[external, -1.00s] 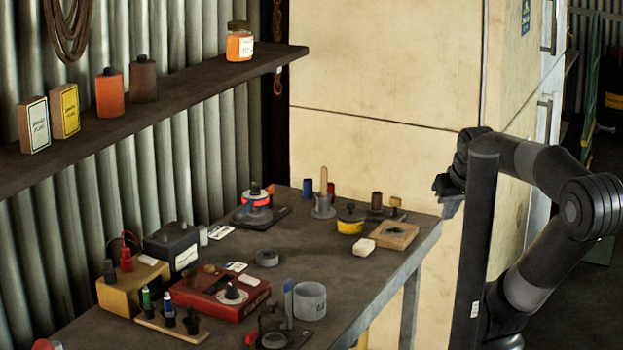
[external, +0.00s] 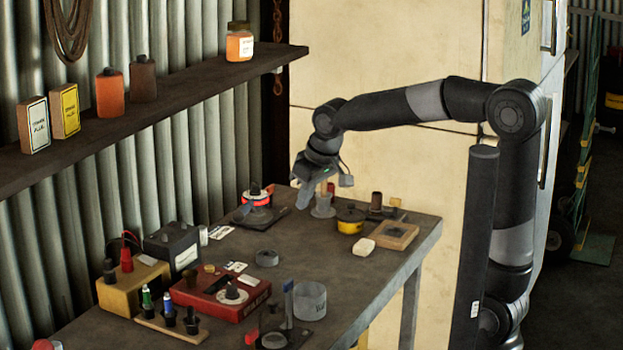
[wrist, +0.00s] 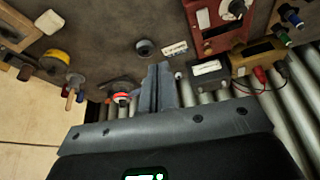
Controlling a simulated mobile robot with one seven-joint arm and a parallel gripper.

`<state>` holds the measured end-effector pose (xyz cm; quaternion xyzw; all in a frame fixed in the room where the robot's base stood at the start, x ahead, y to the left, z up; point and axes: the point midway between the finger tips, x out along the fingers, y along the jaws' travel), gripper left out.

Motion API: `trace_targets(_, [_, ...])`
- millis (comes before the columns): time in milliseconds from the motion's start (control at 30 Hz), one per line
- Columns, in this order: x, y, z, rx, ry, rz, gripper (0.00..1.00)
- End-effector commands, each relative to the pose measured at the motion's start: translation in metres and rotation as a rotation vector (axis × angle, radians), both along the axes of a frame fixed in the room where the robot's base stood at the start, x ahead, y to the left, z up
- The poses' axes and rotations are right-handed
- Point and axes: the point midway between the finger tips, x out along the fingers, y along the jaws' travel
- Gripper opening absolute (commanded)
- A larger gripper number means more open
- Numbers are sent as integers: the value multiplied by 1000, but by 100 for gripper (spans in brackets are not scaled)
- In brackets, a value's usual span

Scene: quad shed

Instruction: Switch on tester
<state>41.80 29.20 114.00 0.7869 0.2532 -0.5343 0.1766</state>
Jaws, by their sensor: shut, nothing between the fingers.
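A red box (external: 205,291) with a round white dial and a dark knob (external: 233,293) is on the left half of the bench; it looks like the tester. The red box also shows at the top of the wrist view (wrist: 212,42), partly cut off by the frame edge. A small light-coloured lever or switch on its top is too small to read. My gripper (external: 303,197) is shut and empty above the back of the bench, to the right of and behind the red box. In the wrist view its fingers (wrist: 158,75) are together.
A black meter (external: 173,248) and a yellow box (external: 125,289) with red and black posts stand behind and left of the red box. A grey ring (external: 267,258), a clear cup (external: 310,301) and a screwdriver rack (external: 160,325) are near it. A shelf (external: 180,95) runs above.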

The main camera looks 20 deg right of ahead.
Motion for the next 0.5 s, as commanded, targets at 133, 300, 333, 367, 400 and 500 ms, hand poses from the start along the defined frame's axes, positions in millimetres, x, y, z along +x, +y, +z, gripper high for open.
trace_targets(133, [-5, 56, -12, -8, 16, 88, 0])
trace_targets(300, [-11, 91, -20, -13, 25, 142, 0])
trace_targets(333, [-12, 95, -21, -14, 26, 148, 0])
trace_targets(367, [-12, 98, -22, -13, 26, 152, 0])
trace_targets(400, [-13, 101, -22, -14, 26, 155, 0])
trace_targets(500, [-13, 103, -23, -13, 26, 160, 0])
